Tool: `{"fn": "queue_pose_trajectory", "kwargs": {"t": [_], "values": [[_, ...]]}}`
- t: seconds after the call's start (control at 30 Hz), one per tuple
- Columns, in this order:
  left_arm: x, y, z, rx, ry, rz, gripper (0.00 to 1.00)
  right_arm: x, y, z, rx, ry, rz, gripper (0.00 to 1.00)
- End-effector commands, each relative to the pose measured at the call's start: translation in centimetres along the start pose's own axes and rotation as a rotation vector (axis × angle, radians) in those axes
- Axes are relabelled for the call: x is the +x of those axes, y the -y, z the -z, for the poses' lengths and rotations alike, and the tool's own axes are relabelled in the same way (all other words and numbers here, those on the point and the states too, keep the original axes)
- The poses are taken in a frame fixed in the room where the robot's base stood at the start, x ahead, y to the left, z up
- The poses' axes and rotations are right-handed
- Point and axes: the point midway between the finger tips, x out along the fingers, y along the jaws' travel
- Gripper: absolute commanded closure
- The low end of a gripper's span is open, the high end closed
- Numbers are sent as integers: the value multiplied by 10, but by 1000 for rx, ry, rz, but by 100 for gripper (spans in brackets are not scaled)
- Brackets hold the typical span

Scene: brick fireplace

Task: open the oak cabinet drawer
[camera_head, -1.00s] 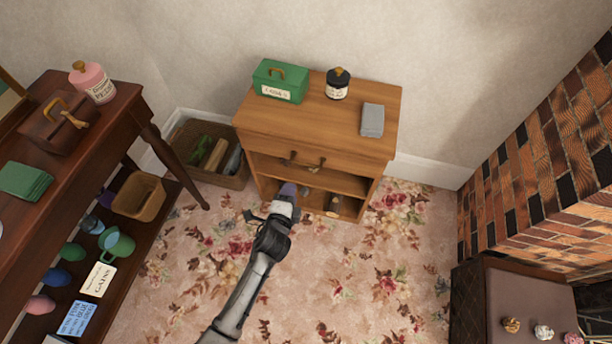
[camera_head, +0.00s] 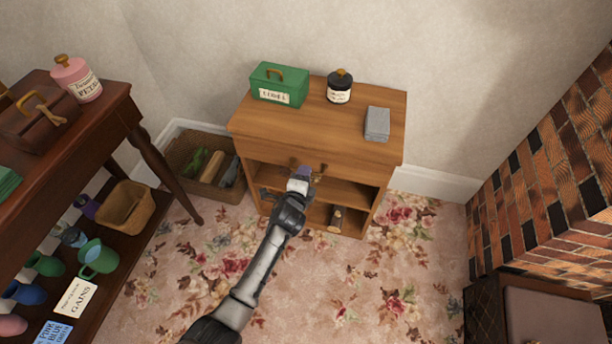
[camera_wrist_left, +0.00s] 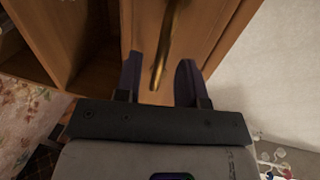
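The oak cabinet (camera_head: 330,120) stands against the back wall. Its drawer (camera_head: 262,147) sits under the top and looks shut, above open shelves. A brass handle (camera_wrist_left: 168,45) is on the drawer front; in the head view only part of it (camera_head: 322,168) shows beside my gripper. My left gripper (camera_head: 305,174) is at the handle. In the left wrist view my left gripper (camera_wrist_left: 159,78) is open, with one dark finger on each side of the handle's end; I cannot tell whether they touch it. My right gripper is not in view.
On the cabinet top are a green box (camera_head: 279,86), a black jar (camera_head: 339,88) and a grey folded cloth (camera_head: 377,124). A wicker basket (camera_head: 205,165) stands left of it, near a dark table (camera_head: 110,120). Brick fireplace (camera_head: 550,170) at right. The carpet before the cabinet is clear.

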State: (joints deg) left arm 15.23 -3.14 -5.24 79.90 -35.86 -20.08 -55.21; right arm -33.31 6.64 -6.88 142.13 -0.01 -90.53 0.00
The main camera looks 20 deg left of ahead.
Motion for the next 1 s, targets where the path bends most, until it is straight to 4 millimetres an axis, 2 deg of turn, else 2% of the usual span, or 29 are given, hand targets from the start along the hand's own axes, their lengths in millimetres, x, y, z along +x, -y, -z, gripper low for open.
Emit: {"fn": "queue_pose_trajectory", "kwargs": {"t": [0.03,0.23,0.63,1.0], "values": [[7,-3,0,0,0,0,63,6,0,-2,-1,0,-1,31],[20,-1,0,0,0,1,63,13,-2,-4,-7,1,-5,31],[23,0,0,0,0,-1,63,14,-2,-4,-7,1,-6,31],[23,0,0,0,0,0,99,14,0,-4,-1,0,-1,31]]}}
